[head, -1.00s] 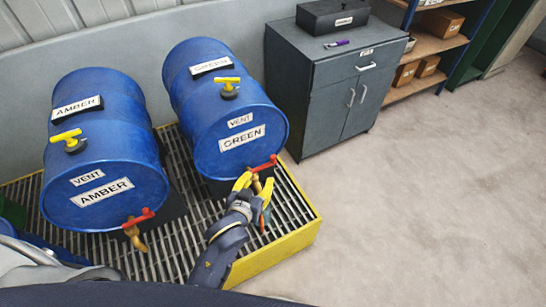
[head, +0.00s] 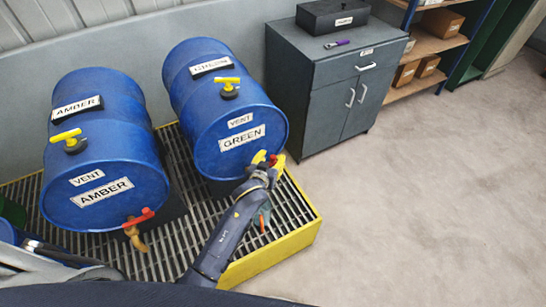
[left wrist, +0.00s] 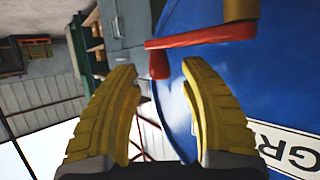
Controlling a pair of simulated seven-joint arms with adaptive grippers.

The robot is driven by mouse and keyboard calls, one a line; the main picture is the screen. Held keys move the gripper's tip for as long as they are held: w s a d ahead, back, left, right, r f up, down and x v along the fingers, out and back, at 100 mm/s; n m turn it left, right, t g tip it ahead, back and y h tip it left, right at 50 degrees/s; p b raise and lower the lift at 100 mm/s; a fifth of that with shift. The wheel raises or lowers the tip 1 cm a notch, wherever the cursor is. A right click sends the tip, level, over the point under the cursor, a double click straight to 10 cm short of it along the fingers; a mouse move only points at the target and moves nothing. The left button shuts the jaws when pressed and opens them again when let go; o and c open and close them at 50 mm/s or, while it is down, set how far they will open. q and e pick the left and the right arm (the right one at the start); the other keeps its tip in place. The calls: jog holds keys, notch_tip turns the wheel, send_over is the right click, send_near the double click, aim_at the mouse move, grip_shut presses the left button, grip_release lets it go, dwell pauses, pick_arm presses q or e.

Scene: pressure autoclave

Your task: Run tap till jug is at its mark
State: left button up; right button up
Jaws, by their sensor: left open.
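The green drum (head: 225,115), blue with a GREEN label, lies on its side at the back. Its red tap handle (head: 277,161) is at the lower front and shows large in the left wrist view (left wrist: 200,37), with its bent end near my fingertips. My left gripper (head: 267,159) is at this handle. Its yellow fingers (left wrist: 158,75) are open, with the handle's end at or just beyond the gap; contact is unclear. The brass spout (left wrist: 240,8) shows only partly.
The amber drum (head: 105,150) lies to the left with its own red tap handle (head: 139,217). Both rest over a grated tray with a yellow edge (head: 275,255). A grey cabinet (head: 325,90) stands behind right. Floor to the right is clear.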

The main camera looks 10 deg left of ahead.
pick_arm(q)
jog(key=shift+x, duration=0.85)
jog(key=shift+c, duration=0.2)
grip_shut()
